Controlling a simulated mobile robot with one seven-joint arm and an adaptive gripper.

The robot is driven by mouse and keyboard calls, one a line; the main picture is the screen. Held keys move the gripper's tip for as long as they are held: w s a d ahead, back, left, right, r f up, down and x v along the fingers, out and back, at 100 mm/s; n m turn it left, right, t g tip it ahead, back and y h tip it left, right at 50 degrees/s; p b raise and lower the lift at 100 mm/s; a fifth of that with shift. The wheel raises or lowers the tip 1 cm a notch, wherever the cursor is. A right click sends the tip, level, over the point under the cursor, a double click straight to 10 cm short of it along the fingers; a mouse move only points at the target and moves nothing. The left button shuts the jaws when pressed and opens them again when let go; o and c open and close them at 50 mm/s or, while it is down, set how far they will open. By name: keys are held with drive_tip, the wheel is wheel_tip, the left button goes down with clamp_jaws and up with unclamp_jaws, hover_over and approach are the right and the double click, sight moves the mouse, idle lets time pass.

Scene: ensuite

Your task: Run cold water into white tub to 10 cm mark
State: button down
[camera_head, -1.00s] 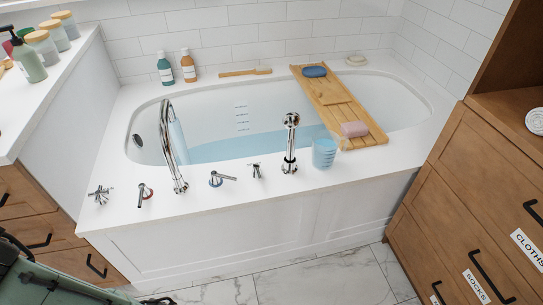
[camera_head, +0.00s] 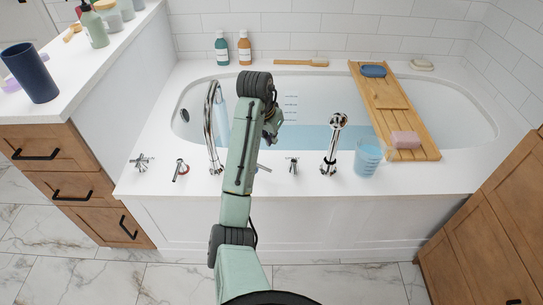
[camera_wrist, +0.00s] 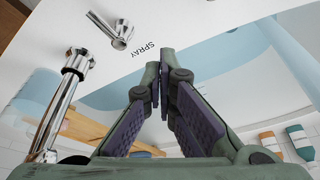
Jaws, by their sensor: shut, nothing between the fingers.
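The white tub (camera_head: 450,172) holds shallow pale blue water (camera_head: 310,137). Its surface lies near the lowest visible marks of the printed scale (camera_head: 291,107); the figures are too small to read. The curved chrome spout (camera_head: 209,130) stands left of my arm; a pale blue streak beside it looks like running water. A red-ringed lever (camera_head: 181,171) is at its left. The blue-ringed lever is mostly hidden by my arm. My gripper (camera_head: 270,138) is shut and empty over the near rim; in the wrist view its fingertips (camera_wrist: 160,70) are beside the SPRAY label (camera_wrist: 143,50).
A cross handle (camera_head: 142,162), the spray handle (camera_head: 293,164) and the hand shower (camera_head: 333,145) stand along the near rim. A blue cup (camera_head: 368,157) is right of them. A wooden bath tray (camera_head: 385,100) bears a pink block. Bottles stand on the far rim.

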drive_tip(key=x, duration=1)
drive_tip(key=shift+s+d+f, duration=0.1)
drive_tip(key=shift+s+f, duration=0.05)
drive_tip(key=shift+s, duration=0.15)
drive_tip(key=s+a, duration=0.1)
drive_tip(key=s+p, duration=0.1)
drive_tip(key=shift+s+a+r, duration=0.3)
drive_tip(key=shift+a+r, duration=0.1)
drive_tip(key=shift+s+a, duration=0.15)
drive_tip(key=shift+s, duration=0.15)
drive_tip(key=shift+f, duration=0.1)
